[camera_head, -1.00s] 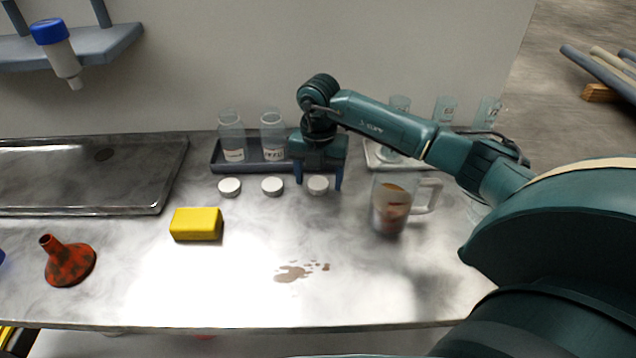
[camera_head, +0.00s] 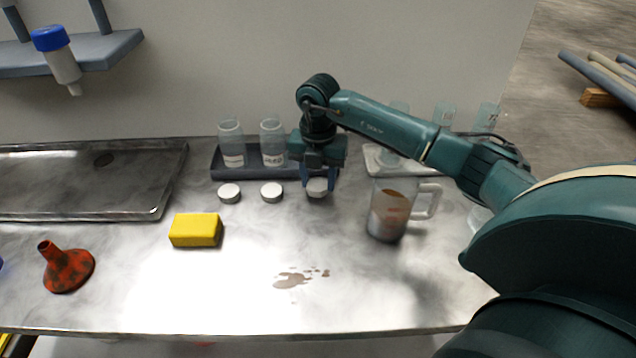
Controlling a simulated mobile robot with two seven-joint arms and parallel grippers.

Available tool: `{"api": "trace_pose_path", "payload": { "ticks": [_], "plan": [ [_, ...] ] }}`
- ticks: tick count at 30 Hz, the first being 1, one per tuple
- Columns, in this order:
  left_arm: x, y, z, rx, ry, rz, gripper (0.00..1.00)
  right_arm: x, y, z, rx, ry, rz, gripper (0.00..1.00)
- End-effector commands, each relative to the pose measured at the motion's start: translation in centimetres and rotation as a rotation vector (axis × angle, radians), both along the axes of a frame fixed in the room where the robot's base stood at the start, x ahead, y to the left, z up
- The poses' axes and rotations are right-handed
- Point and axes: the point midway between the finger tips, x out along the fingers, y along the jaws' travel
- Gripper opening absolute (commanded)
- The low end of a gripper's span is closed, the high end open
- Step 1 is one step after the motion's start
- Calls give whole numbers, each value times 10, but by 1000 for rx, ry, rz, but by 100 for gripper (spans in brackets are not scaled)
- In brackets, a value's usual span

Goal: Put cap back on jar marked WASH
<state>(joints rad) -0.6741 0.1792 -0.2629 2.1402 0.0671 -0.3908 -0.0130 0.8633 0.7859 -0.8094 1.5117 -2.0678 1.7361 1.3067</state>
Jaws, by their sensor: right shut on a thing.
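My right gripper (camera_head: 318,186) points down at the bench and is shut on a white cap (camera_head: 316,190), the rightmost of three in a row. The cap is at or just above the bench top; I cannot tell which. The other two caps, a middle one (camera_head: 271,192) and a left one (camera_head: 229,193), lie on the bench. Behind them a left jar (camera_head: 231,145) and a middle jar (camera_head: 272,143) stand uncapped in a dark tray (camera_head: 218,172). Their labels are too small to read. My gripper and wrist cover the tray's right part. My left gripper is not in view.
A jug (camera_head: 388,212) with brown stains stands close right of my right gripper. A yellow sponge (camera_head: 195,230), a red funnel (camera_head: 67,267) and a brown spill (camera_head: 293,279) are nearer the front. Glassware (camera_head: 444,115) stands behind my arm. A sink tray (camera_head: 85,200) is at left.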

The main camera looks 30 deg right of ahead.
Motion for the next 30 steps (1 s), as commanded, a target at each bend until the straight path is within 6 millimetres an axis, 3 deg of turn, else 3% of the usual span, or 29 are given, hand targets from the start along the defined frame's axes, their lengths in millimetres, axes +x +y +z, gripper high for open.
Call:
{"api": "trace_pose_path", "payload": {
  "ticks": [9, 13, 30],
  "plan": [
    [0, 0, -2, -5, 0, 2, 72, 1, 0, 64, 1, -5, 1, 20],
    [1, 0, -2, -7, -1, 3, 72, 0, 0, 81, 1, -4, 0, 20],
    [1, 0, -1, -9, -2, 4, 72, -1, 1, 89, 1, -1, 31, 20]
  ]
}}
